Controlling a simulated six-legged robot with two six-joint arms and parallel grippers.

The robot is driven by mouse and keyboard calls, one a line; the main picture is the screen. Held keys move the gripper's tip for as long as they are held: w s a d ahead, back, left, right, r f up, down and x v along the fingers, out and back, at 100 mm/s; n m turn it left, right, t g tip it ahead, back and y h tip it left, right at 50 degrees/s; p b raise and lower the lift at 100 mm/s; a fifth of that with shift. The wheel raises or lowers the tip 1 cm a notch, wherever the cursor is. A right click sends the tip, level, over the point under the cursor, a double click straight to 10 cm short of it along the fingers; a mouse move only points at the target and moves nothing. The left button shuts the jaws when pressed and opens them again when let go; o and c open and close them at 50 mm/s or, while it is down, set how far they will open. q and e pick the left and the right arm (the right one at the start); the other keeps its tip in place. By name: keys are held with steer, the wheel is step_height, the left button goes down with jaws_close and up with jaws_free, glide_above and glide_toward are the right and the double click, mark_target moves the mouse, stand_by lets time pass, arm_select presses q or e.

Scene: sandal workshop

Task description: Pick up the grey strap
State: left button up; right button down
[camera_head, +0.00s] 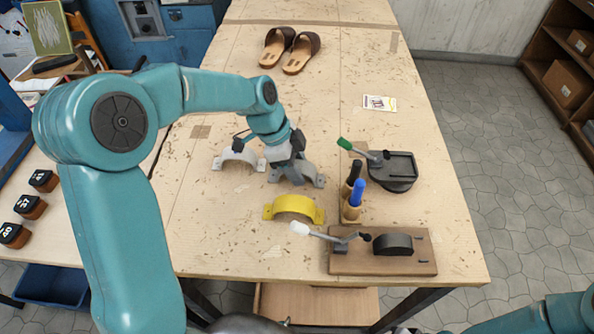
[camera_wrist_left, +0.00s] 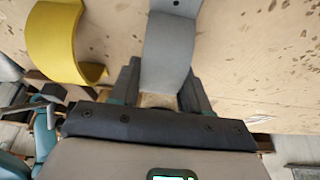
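The grey strap (camera_head: 318,180) is a curved arch with flat end tabs, standing on the wooden table. My left gripper (camera_head: 292,172) is down on it and hides its middle. In the left wrist view the grey strap (camera_wrist_left: 168,50) runs between the two fingers (camera_wrist_left: 161,85), which lie flush against both its long edges; the gripper looks shut on it. A paler, whitish strap (camera_head: 226,158) stands just to the left. A yellow strap (camera_head: 293,205) stands nearer the front; it also shows in the left wrist view (camera_wrist_left: 57,42). My right gripper is out of view.
To the right are a wooden jig board (camera_head: 410,262) with a white-handled lever, a dark round fixture (camera_head: 398,172) with a green-handled lever, and a holder with blue and black handles (camera_head: 356,195). Sandals (camera_head: 290,50) and a card (camera_head: 380,103) lie farther back. The table's middle back is clear.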

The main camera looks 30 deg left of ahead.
arm_select(q)
steer(key=shift+s+r, duration=0.1)
stand_by(0.3)
step_height(320, 180, up, 20)
stand_by(0.4)
